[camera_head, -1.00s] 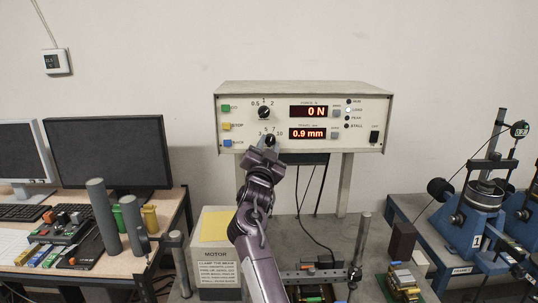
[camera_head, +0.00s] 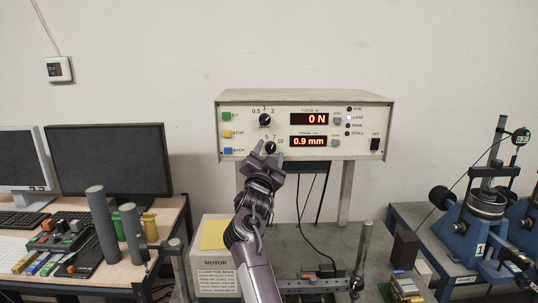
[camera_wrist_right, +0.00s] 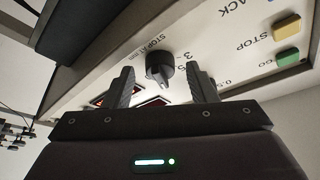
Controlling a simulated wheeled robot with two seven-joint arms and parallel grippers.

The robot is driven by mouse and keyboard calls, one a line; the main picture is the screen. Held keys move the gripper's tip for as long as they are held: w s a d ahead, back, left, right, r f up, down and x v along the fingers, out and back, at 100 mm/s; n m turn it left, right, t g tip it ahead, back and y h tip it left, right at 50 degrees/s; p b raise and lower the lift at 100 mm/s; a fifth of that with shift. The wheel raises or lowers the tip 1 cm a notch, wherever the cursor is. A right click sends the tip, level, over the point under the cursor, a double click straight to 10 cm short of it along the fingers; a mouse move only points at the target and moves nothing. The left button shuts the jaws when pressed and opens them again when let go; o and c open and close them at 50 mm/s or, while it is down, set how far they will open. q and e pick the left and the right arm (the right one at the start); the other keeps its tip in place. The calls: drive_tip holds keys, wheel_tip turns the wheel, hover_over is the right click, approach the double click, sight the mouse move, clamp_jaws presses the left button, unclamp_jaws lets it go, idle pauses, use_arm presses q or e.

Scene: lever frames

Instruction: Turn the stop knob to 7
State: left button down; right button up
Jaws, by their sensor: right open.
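In the right wrist view the black knob (camera_wrist_right: 158,70) shows between the fingers, under the words STOP AT mm. I cannot tell which number it points at. My right gripper (camera_head: 268,157) is open just below and in front of the knob. In the wrist view its fingers (camera_wrist_right: 161,76) stand on either side of the knob with visible gaps, not gripping it. My left gripper is not in view.
An upper knob (camera_head: 265,120) sits above. Green, yellow (camera_head: 227,133) and blue buttons line the panel's left side. The displays read 0 N and 0.9 mm (camera_head: 309,142). A motor box (camera_head: 215,277) stands below, and blue apparatus (camera_head: 484,225) is at right.

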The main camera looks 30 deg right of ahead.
drive_tip(key=shift+f, duration=0.1)
drive_tip(key=b+v, duration=0.3)
drive_tip(key=v, duration=0.4)
drive_tip(key=shift+s+a+b, duration=0.25)
drive_tip(key=shift+b, duration=0.05)
